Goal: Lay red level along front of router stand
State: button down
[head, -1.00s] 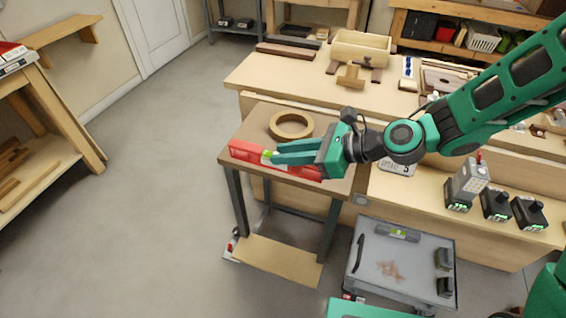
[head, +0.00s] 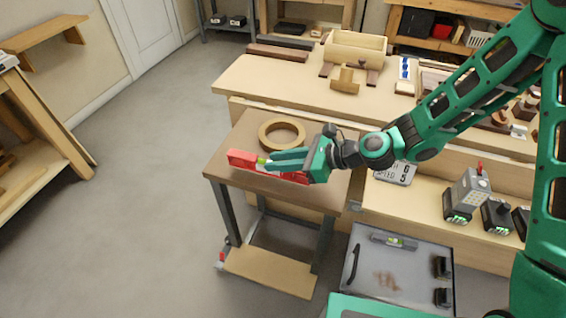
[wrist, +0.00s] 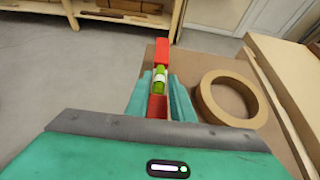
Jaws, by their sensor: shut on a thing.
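The red level (head: 241,158) has a yellow-green vial and is a long bar. My gripper (head: 270,164) is shut on its middle, with a finger on each side. The wrist view also shows the level (wrist: 160,53) between the fingers (wrist: 160,92). The level runs roughly parallel to the front edge of the router stand (head: 232,176), a small brown-topped table with dark legs, and appears set back from that edge. Whether it touches the top or hangs just above it I cannot tell. My gripper hides part of the level.
A tan ring (head: 282,131) lies on the stand top behind the level; it also shows in the wrist view (wrist: 205,97). The long workbench (head: 268,78) adjoins the stand behind. A grey cart (head: 370,268) stands to the front right. Floor on the left is clear.

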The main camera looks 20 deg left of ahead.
jog(key=shift+w+d+f, duration=0.1)
jog(key=shift+d+f, duration=0.05)
jog(key=shift+f, duration=0.5)
jog(key=shift+w+d+f, duration=0.1)
jog(key=shift+d+f, duration=0.05)
jog(key=shift+f, duration=0.5)
jog(key=c, duration=1.5)
grip_release()
jog(key=shift+c, duration=0.2)
jog(key=shift+d, duration=0.1)
jog(key=v, duration=1.1)
jog(key=shift+d+r, duration=0.25)
jog(key=shift+d, duration=0.1)
jog(key=shift+s, duration=0.15)
